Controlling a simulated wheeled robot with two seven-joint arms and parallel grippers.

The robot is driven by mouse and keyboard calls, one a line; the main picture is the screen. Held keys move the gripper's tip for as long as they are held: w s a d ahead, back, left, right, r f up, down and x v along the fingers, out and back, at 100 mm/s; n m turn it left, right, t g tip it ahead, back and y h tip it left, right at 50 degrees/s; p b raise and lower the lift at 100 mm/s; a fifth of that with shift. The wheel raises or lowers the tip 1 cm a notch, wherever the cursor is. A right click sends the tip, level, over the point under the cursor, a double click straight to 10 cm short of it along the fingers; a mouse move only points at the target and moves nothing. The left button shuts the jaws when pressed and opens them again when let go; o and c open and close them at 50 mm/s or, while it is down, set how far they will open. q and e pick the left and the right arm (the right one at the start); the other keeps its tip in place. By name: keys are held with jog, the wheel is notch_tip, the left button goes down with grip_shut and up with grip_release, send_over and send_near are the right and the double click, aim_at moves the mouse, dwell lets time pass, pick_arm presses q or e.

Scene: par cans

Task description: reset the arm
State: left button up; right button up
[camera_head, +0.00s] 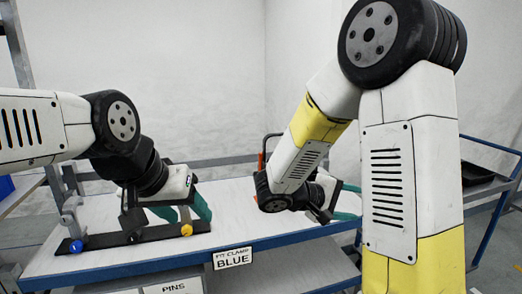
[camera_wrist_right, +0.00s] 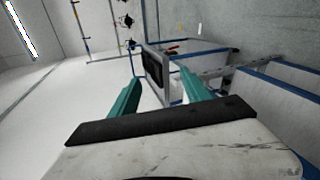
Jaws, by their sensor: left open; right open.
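My left gripper (camera_head: 184,211) has teal fingers, which stand apart over the left part of the white worktop, just behind a dark rail. Nothing shows between them. My right arm rises at the right of the head view and bends down to my right gripper (camera_head: 347,202), which is partly hidden behind the arm. Its teal fingers also show spread in the right wrist view (camera_wrist_right: 160,95), with nothing held between them. That wrist view looks past the fingers to floor, wall and frames further off.
The blue-edged worktop (camera_head: 110,264) carries a "FIT CLAMP BLUE" label (camera_head: 232,258). On its left lies the dark rail (camera_head: 130,238) with a blue knob (camera_head: 76,246) and a yellow knob (camera_head: 186,230). A "PINS" label (camera_head: 174,288) is below. The worktop's middle is clear.

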jog(key=s+m+g+y, duration=0.4)
jog(key=s+y, duration=0.3)
jog(key=s, duration=0.6)
jog(key=s+a+r+m+t+y, duration=0.1)
jog(key=a+r+t+y, duration=0.4)
jog(key=a+r+y, duration=0.2)
jog(key=a+y, duration=0.1)
jog(key=a, duration=0.1)
jog(key=shift+s+a+r, duration=0.3)
jog(key=shift+s, duration=0.05)
jog(key=shift+c, duration=0.3)
